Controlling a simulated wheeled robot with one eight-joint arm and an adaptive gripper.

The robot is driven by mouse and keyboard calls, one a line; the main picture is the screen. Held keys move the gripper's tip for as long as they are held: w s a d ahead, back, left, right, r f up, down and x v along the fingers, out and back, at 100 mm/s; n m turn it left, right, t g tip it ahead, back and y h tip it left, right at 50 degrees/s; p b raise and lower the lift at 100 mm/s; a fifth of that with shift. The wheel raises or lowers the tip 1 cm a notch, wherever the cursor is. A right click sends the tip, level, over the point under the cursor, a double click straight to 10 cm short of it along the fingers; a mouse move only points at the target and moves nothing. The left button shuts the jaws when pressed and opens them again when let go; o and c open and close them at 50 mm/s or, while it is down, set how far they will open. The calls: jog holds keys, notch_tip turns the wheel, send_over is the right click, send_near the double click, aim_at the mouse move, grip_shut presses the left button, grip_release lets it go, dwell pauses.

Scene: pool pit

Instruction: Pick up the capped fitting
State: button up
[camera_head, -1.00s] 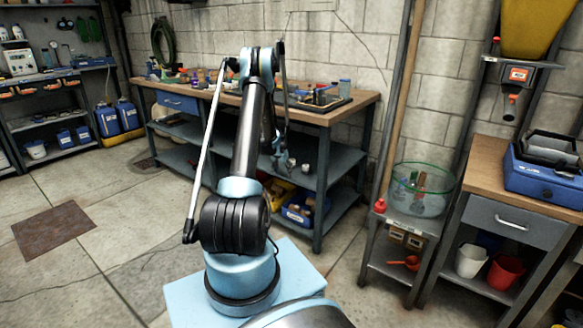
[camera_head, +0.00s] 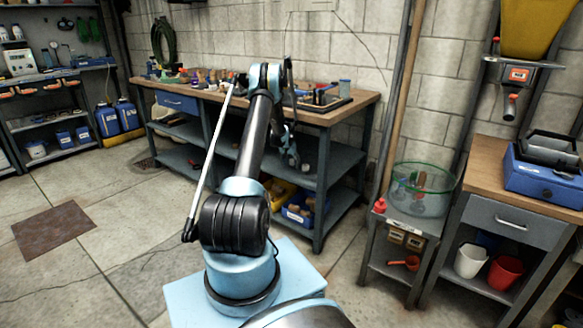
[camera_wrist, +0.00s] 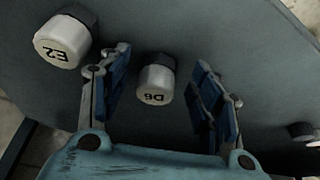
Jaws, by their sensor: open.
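In the wrist view, a capped fitting (camera_wrist: 155,80) with a white cap marked D6, upside down, and a dark body stands on a grey-blue shelf (camera_wrist: 225,35). A second capped fitting (camera_wrist: 66,38), marked E2, is at the upper left, just outside the left finger. My gripper (camera_wrist: 160,83) is open, with one blue-padded finger on each side of the D6 fitting in the picture. Gaps show on both sides; I cannot tell the remaining depth. In the head view, my gripper (camera_head: 291,157) is at the workbench's middle shelf; the fittings are too small to make out.
The workbench (camera_head: 340,112) has a cluttered top above the shelf, with bins (camera_head: 298,214) below. Another dark fitting-like item (camera_wrist: 302,131) lies at the right in the wrist view. A side stand (camera_head: 418,222) with a green-rimmed tub is at right. Floor at left is open.

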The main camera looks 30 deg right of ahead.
jog(key=shift+w+d, duration=0.45)
jog(key=shift+d, duration=0.25)
jog(key=shift+f, duration=0.55)
jog(key=c, duration=1.2)
